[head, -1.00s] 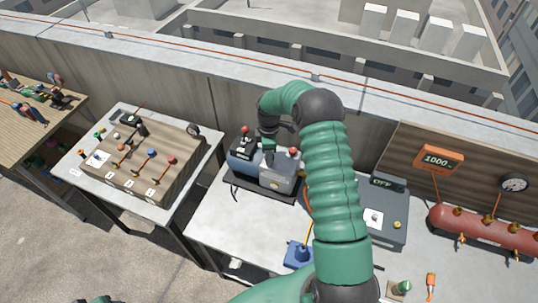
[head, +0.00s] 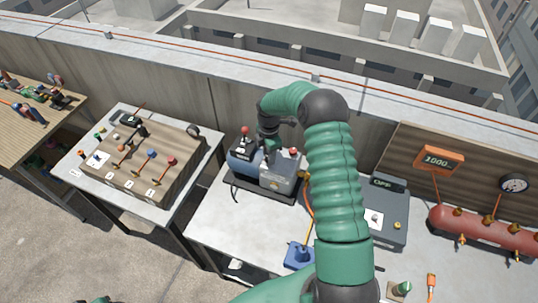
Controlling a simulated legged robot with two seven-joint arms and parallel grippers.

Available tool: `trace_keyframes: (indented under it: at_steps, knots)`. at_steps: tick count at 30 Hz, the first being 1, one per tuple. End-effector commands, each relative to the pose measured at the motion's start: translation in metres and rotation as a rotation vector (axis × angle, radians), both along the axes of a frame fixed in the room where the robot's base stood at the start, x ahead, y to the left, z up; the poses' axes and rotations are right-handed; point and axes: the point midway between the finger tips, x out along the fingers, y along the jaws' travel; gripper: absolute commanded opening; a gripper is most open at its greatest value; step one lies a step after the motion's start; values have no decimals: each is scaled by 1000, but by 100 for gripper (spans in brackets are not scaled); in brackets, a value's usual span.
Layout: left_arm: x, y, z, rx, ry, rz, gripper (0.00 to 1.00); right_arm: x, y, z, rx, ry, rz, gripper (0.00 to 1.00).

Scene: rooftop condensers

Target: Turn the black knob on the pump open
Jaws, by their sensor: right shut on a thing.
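The pump (head: 278,177) is a blue and grey unit on a dark base at the back of the middle table. It has red-topped parts, one at its left (head: 244,131) and one at its right (head: 294,152). My right gripper (head: 271,153) points down onto the top of the pump, between these red tops. It is shut on what appears to be the black knob, which the fingers hide, so its angle cannot be told. My left gripper is not in view; a bit of green arm shows at the bottom left edge.
A grey box with a small lit display (head: 388,184) stands right of my arm. Beyond it are an orange readout (head: 438,160) and a red tank (head: 480,232). A blue block (head: 299,256) is near the front. A wooden valve board (head: 140,185) stands on the left table.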

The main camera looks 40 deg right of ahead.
Motion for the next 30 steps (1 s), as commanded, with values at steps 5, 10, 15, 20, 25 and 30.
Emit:
trace_keyframes:
  at_steps: [5, 10, 15, 20, 25, 30]
  knots:
    - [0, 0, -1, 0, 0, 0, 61, -2, 2, -3, 4, 6, 2, 0]
    - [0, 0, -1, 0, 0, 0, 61, -1, 2, -3, 3, 4, 1, 51]
    - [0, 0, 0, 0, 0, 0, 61, -2, 1, -1, 2, 2, 0, 53]
    - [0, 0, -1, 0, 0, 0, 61, -1, 1, 1, 0, 0, -1, 53]
    - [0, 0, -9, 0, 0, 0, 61, 0, 0, 23, -1, -4, -1, 53]
    - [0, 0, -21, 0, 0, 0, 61, 1, -1, 71, -2, -5, -1, 53]
